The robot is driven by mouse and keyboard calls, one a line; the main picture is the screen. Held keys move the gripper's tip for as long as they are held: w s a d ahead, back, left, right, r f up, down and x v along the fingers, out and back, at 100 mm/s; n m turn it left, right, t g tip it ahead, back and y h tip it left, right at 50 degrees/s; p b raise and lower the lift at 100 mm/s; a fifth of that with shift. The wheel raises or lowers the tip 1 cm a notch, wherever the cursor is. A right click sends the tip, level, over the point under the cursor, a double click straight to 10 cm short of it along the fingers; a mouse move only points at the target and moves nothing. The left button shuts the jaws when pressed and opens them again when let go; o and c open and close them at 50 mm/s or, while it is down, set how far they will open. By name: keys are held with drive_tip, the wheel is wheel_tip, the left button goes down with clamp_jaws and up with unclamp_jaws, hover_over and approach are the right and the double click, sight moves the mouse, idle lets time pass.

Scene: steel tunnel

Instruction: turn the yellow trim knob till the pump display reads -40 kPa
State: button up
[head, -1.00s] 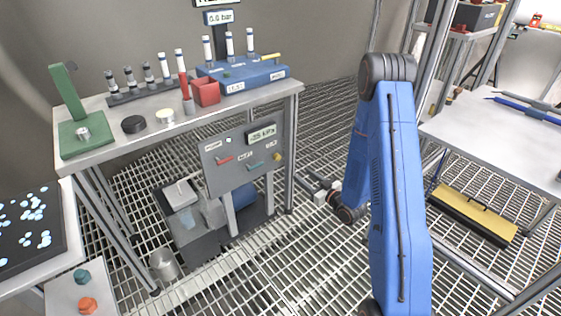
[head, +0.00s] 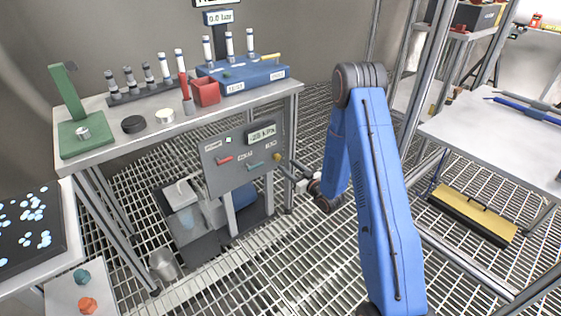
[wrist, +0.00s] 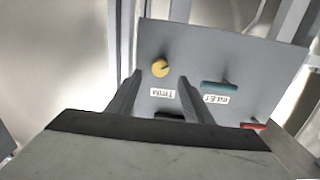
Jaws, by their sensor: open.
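The yellow trim knob (head: 277,157) is at the right edge of the grey pump panel (head: 225,172), under the bench. The pump display (head: 261,134) is at the panel's upper right; it shows a kPa reading, but its digits are too blurred to trust. My gripper (head: 287,163) is just right of the knob in the head view, pointing at it. In the wrist view my gripper (wrist: 160,77) is open, and the knob (wrist: 160,68) appears between its fingertips with its dark pointer line visible. I cannot tell whether the fingers touch it.
A teal handle (wrist: 219,86) and a red handle (wrist: 253,126) are on the same panel, beside the knob. A bench leg (head: 290,150) stands close to my gripper. The bench top (head: 190,122) with tubes and a blue box is above.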

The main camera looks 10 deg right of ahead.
sight(278, 158)
drive_tip(key=x, duration=0.6)
drive_tip(key=shift+w+a, duration=0.15)
drive_tip(key=shift+w, duration=0.05)
drive_tip(key=shift+c, duration=0.3)
drive_tip(key=c, duration=1)
